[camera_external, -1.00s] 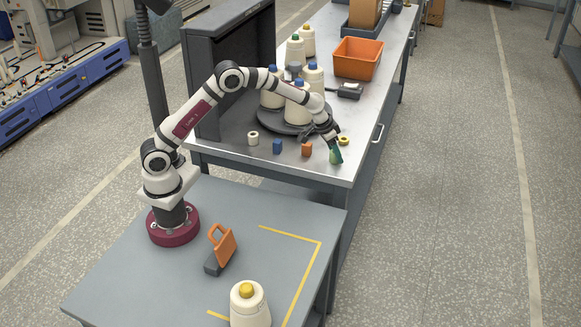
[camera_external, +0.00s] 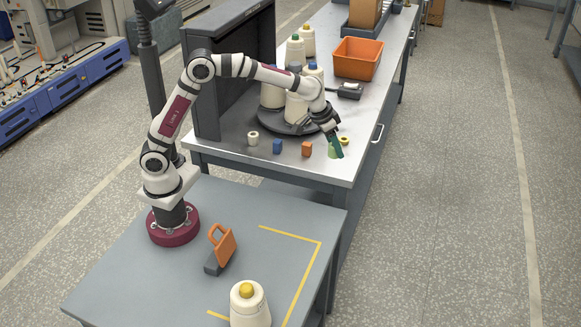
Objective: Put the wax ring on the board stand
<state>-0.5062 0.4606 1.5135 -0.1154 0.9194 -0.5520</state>
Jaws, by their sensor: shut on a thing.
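A small yellow ring (camera_external: 344,140) that looks like the wax ring lies on the bench, just right of my gripper. A small cream ring-shaped piece (camera_external: 253,137) stands at the bench's left. My gripper (camera_external: 335,145) is over the bench's near right corner, pointing down and shut on a small dark green piece (camera_external: 337,147). A pale green piece (camera_external: 332,153) shows just below it; I cannot tell whether they are joined. An orange board with a handle (camera_external: 224,246) leans on a dark grey base (camera_external: 213,267), perhaps the board stand, on the near table.
A blue block (camera_external: 277,146) and an orange block (camera_external: 307,149) stand left of my gripper. Cream bobbins crowd a dark round tray (camera_external: 268,122) behind. An orange bin (camera_external: 358,58) is farther back. A cream bobbin with yellow top (camera_external: 249,304) stands on the near table.

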